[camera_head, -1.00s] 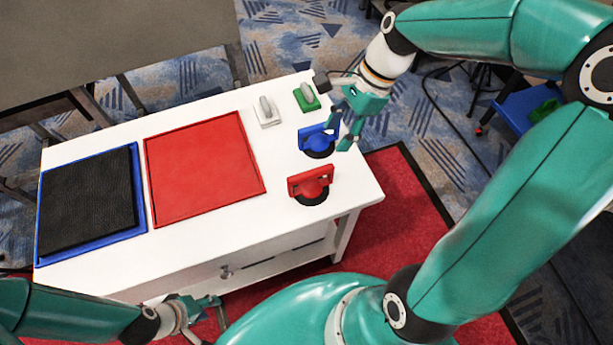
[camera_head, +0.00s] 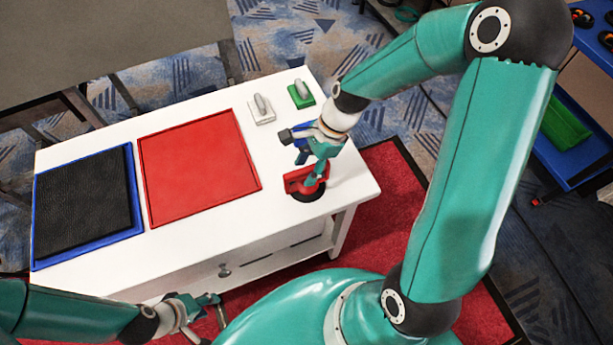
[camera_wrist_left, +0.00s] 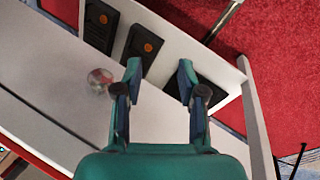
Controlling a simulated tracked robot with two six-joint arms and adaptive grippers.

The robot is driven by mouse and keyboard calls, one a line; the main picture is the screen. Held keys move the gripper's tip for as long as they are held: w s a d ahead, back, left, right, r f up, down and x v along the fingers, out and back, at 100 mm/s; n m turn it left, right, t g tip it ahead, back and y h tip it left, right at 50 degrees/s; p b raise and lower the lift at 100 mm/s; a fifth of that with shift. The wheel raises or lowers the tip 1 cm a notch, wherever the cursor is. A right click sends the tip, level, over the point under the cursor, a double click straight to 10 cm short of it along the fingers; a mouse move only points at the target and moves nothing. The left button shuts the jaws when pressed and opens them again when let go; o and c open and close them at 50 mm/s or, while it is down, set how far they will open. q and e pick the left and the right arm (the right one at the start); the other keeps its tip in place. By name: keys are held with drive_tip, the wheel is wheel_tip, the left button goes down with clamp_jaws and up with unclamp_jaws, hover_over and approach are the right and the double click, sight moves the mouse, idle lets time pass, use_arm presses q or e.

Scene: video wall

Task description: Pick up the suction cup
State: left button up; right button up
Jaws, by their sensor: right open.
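A red suction cup (camera_head: 296,184) with a black round base stands on the white table (camera_head: 265,215) near its right end. My right gripper (camera_head: 314,178) is open, with its fingers at the red cup's handle, partly covering it. Whether they touch it, I cannot tell. A blue suction cup (camera_head: 302,155) stands just behind, mostly hidden by my right gripper. My left gripper (camera_head: 213,308) is low in front of the table. In the left wrist view its fingers (camera_wrist_left: 158,78) are apart with nothing between them.
A red tray (camera_head: 197,168) and a black pad (camera_head: 85,205) on a blue tray lie on the table's left and middle. A grey-white block (camera_head: 261,110) and a green block (camera_head: 301,94) with handles stand at the back. A drawer knob (camera_wrist_left: 99,79) is near my left gripper.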

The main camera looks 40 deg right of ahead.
drive_tip(key=shift+a+f, duration=0.1)
drive_tip(key=shift+f, duration=0.15)
drive_tip(key=shift+f, duration=0.25)
idle(0.4)
clamp_jaws()
idle(0.4)
